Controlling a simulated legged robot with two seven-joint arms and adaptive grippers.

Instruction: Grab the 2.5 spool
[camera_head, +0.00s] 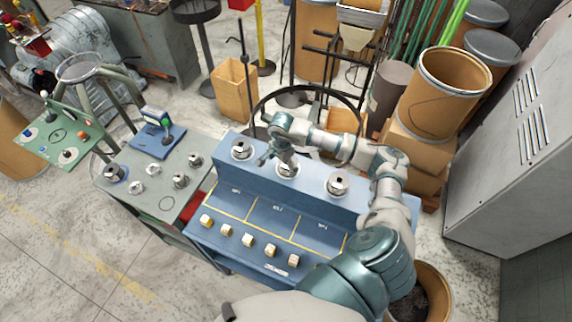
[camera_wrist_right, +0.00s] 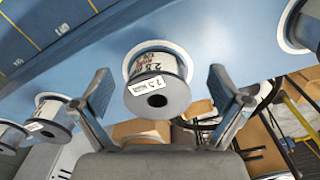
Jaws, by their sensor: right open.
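The 2.5 spool (camera_wrist_right: 157,85) is a grey and white spool with a "2.5" label, in the middle of the right wrist view. In the head view the middle spool (camera_head: 288,170) sits on the blue bench's upper ledge, partly hidden by my right gripper (camera_head: 275,156). In the right wrist view my right gripper (camera_wrist_right: 160,76) is open, with one finger on each side of the 2.5 spool. The spool appears between the fingers, with a visible gap on both sides. My left gripper is not in view.
Other spools stand left (camera_head: 241,149) and right (camera_head: 337,184) on the ledge of the blue bench (camera_head: 262,190). Several small yellowish blocks (camera_head: 248,240) sit along its front. A grey table (camera_head: 168,203) with metal parts adjoins on the left. A dark ring stand (camera_head: 262,98) rises behind.

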